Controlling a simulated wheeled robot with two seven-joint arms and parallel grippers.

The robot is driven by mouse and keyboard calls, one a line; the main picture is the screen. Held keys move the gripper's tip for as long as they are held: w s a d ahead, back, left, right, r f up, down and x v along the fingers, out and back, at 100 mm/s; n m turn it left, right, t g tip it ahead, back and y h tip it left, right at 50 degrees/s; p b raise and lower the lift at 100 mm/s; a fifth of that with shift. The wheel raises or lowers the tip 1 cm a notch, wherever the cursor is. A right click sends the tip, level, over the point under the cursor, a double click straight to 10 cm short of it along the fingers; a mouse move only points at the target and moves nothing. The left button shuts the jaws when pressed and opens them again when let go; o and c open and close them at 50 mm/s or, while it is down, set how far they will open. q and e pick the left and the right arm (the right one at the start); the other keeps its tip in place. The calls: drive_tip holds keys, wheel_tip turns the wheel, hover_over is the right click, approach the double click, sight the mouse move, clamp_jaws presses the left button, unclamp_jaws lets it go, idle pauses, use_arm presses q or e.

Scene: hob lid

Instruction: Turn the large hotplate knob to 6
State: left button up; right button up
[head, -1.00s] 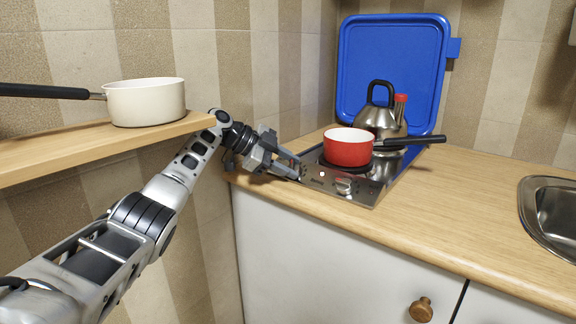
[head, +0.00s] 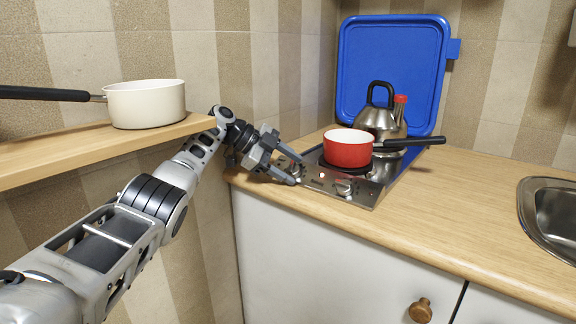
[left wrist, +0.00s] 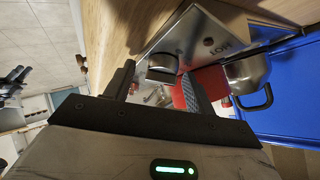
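The steel hob (head: 327,187) lies in the counter, with one knob (head: 345,187) at its front right. A second knob (head: 295,169) at its left end is partly hidden by my left gripper (head: 297,171). The gripper is open, its two fingers spread around or just above that left knob; contact cannot be told. The left wrist view shows a knob (left wrist: 162,66) just beyond and between the open fingers. I cannot read the dial marks or tell which knob serves the large hotplate. My right gripper is not in view.
A red saucepan (head: 348,150) stands on the hob, its black handle pointing right. A steel kettle (head: 378,121) stands behind it, before a blue board (head: 392,65). A white pan (head: 146,104) sits on the wooden shelf (head: 85,152) above my arm. The counter right of the hob is clear.

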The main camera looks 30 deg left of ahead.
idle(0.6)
